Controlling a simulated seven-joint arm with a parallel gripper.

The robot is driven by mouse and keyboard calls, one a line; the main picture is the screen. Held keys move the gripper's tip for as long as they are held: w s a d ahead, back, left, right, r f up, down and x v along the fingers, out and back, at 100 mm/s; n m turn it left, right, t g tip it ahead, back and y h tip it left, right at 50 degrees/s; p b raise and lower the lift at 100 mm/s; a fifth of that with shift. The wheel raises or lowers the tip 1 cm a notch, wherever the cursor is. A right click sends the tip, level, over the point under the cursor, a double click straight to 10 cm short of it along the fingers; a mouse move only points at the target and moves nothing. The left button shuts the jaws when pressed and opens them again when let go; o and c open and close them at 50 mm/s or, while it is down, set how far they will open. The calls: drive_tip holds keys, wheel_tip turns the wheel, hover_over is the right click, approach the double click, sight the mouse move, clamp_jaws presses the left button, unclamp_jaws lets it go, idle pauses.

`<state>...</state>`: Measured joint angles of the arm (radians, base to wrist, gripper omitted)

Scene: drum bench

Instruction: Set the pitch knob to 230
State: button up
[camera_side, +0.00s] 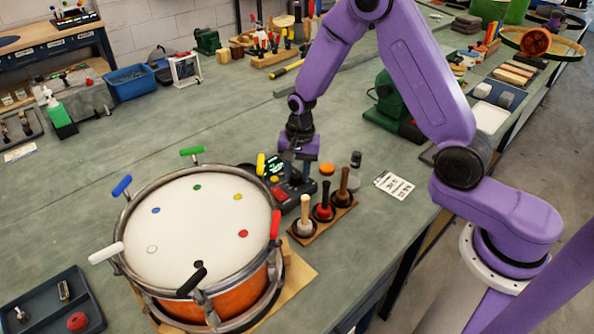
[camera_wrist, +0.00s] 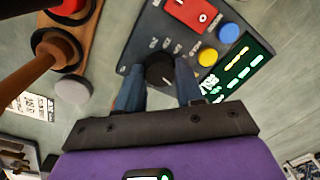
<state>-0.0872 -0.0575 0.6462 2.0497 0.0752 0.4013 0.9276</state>
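The black pitch knob (camera_wrist: 160,71) sits on a dark grey control box, with small unreadable lettering beside it. In the wrist view my gripper's two blue-grey fingers (camera_wrist: 160,80) stand on either side of the knob, very close to it. Whether they press on it or leave a small gap I cannot tell. The control box (camera_wrist: 138,55) has a lit screen (camera_wrist: 240,66) with green and yellow digits too tilted and small to read. In the side view my gripper (camera_side: 297,180) is lowered over the box (camera_side: 288,192), hiding the knob.
The box also carries a red part (camera_wrist: 193,12), a yellow button (camera_wrist: 207,56) and a blue button (camera_wrist: 229,32). A wooden rack (camera_side: 325,218) with several handled tools stands close beside it. A drum (camera_side: 200,225) with coloured handles is at the left. A printed card (camera_side: 394,185) lies to the right.

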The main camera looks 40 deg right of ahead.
drive_tip(key=shift+c, duration=1)
drive_tip(key=shift+n, duration=0.3)
drive_tip(key=n, duration=1.1)
drive_tip(key=shift+w, duration=0.1)
drive_tip(key=shift+g, duration=0.3)
drive_tip(key=o, duration=1.1)
drive_tip(key=shift+c, duration=0.2)
